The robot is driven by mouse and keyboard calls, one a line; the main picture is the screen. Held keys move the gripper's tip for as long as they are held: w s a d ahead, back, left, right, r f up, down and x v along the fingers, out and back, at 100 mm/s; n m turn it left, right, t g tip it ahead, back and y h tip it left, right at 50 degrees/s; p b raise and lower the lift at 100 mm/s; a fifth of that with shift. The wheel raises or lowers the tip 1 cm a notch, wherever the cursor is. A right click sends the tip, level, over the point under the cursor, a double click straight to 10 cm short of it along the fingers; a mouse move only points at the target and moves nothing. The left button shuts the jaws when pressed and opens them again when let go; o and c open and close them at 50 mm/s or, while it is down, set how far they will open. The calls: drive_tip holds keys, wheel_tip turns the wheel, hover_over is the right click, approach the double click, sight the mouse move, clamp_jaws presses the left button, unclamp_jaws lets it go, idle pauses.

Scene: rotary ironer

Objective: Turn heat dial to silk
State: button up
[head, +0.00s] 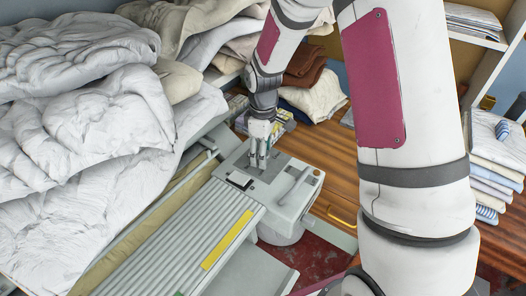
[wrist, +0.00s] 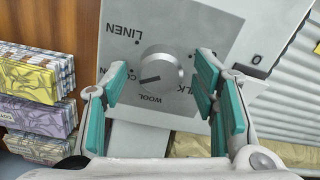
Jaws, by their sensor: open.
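The heat dial (wrist: 163,66) is a round silver knob on a light panel in the wrist view. Its dark mark points left and slightly down, toward a partly hidden label starting "CO". LINEN (wrist: 123,35) is at its upper left and WOOL (wrist: 150,98) just below. A label ending in "ILK" (wrist: 187,56) is at its right, partly behind a finger. My gripper (wrist: 158,72) is open, with teal-padded fingers on either side of the dial and visible gaps between. In the head view my gripper (head: 258,160) is over the ironer's control end; the dial is not clear there.
The ironer's ribbed cover (head: 190,240) runs toward the lower left. A black switch marked 0 (wrist: 250,69) is right of the dial, behind my right finger. White bedding (head: 80,120) is piled at left. Wrapped packs (wrist: 36,115) lie left of the panel.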

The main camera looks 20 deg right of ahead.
drive_tip(key=shift+f, duration=0.2)
drive_tip(key=shift+c, duration=0.3)
drive_tip(key=c, duration=1.1)
drive_tip(key=m, duration=0.5)
drive_tip(key=shift+m, duration=0.4)
drive_tip(key=m, duration=0.5)
drive_tip(key=shift+m, duration=0.4)
